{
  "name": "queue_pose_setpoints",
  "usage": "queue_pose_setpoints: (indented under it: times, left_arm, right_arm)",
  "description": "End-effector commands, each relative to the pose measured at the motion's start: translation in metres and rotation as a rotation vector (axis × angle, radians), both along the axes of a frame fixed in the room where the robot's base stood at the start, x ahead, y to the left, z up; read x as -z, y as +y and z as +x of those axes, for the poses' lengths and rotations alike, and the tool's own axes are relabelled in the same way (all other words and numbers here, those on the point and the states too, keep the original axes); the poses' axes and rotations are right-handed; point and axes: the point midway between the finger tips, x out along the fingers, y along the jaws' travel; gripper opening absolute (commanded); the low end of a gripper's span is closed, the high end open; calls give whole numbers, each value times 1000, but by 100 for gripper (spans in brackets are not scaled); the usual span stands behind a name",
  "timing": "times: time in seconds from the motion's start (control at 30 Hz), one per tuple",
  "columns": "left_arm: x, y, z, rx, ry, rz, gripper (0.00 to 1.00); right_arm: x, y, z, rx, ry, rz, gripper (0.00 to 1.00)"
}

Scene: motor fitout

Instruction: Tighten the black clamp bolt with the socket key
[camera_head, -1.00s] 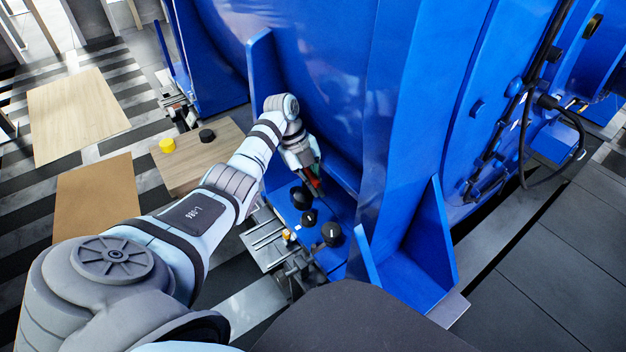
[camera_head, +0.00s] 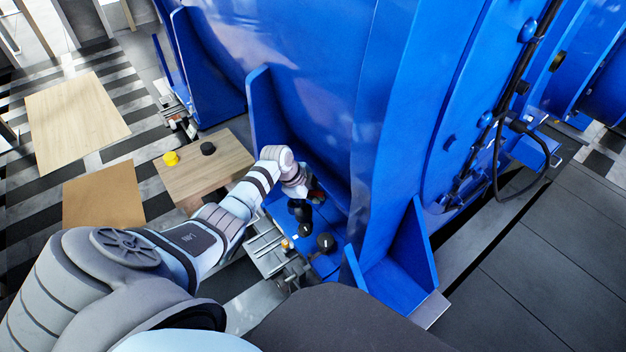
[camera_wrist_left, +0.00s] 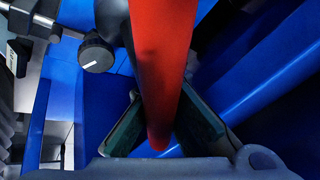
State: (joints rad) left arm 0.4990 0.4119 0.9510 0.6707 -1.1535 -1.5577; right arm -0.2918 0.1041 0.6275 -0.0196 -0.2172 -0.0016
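A red rod, which looks like the socket key's handle (camera_wrist_left: 163,60), runs between the dark fingers of my left gripper (camera_wrist_left: 162,122) in the left wrist view. The fingers lie against both its sides. In the head view my left gripper (camera_head: 312,194) is low beside the blue housing, above its foot. Black round heads stand there: one just below the gripper (camera_head: 299,211), a smaller one (camera_head: 305,229) and a wide one (camera_head: 326,242). I cannot tell which is the clamp bolt, or whether the key touches it. A black knob with a white mark (camera_wrist_left: 97,53) shows in the wrist view. My right gripper is out of view.
A metal fixture (camera_head: 268,249) sits beside the foot. Upright blue ribs (camera_head: 262,105) and (camera_head: 421,240) flank the work spot. Dark floor (camera_head: 550,270) lies open at right.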

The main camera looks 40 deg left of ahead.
Motion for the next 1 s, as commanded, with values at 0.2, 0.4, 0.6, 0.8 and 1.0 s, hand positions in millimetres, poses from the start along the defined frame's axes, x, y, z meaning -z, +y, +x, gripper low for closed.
queue_pose_setpoints:
  times: [0.2,0.4,0.6,0.8,1.0]
  left_arm:
    - [-7,8,5,-344,0,1,0]
    - [-4,18,10,-697,-2,1,0]
    - [29,20,10,-724,0,1,0]
    - [51,20,10,-723,0,1,0]
    - [56,20,10,-723,-1,0,0]
  right_arm:
    - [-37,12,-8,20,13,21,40]
    - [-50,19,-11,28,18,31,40]
    - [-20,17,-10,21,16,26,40]
    - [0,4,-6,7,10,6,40]
    - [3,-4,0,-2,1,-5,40]
